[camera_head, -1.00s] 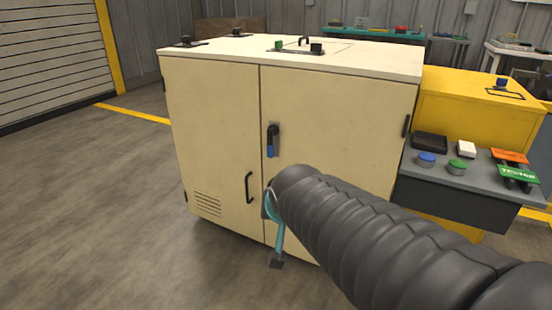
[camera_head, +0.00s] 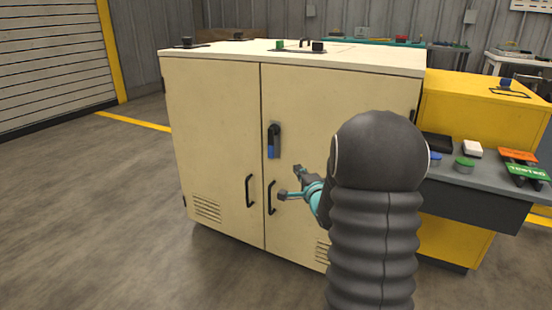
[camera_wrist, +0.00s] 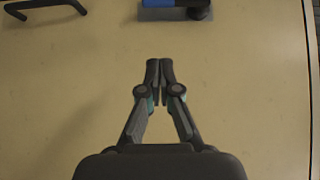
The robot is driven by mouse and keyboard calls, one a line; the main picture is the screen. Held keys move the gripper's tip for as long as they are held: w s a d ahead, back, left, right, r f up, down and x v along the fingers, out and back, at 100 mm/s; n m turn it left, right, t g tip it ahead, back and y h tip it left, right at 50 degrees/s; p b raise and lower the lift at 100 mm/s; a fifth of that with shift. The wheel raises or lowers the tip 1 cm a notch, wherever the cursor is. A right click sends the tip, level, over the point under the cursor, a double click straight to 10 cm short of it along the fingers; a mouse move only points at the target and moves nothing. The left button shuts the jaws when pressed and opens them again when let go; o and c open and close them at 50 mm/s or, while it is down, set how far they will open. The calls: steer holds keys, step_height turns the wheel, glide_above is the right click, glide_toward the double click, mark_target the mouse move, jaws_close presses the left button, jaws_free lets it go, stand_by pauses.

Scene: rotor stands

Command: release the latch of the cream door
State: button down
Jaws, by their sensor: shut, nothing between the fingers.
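The cream door (camera_head: 340,105) is the right-hand door of a cream cabinet and is shut. Its latch (camera_head: 274,141) is a dark upright lever with a blue lower end, near the door's left edge. The latch also shows at the top of the wrist view (camera_wrist: 175,10), cut off by the frame. A black pull handle (camera_head: 271,198) sits below the latch. My gripper (camera_head: 299,171) is in front of the door, lower and to the right of the latch, apart from it. In the wrist view my gripper (camera_wrist: 160,70) has its fingertips together, empty, over bare door surface.
The left cabinet door (camera_head: 215,130) is shut and has its own black handle (camera_head: 249,191). A yellow unit (camera_head: 475,105) with a grey shelf of buttons stands to the right. My arm hides part of the cream door. Open floor lies to the left.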

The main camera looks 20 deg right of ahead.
mark_target(269, 137)
steer(key=shift+d, duration=0.1)
stand_by(0.3)
steer(key=w, duration=0.7)
steer(key=w+d, duration=0.1)
steer(key=w, duration=0.2)
steer(key=shift+w+d+p, duration=0.1)
steer(key=shift+w+p, duration=0.05)
steer(key=shift+p, duration=0.15)
steer(key=shift+w+a, duration=1.25)
steer(key=shift+w, duration=0.15)
steer(key=shift+f, duration=0.1)
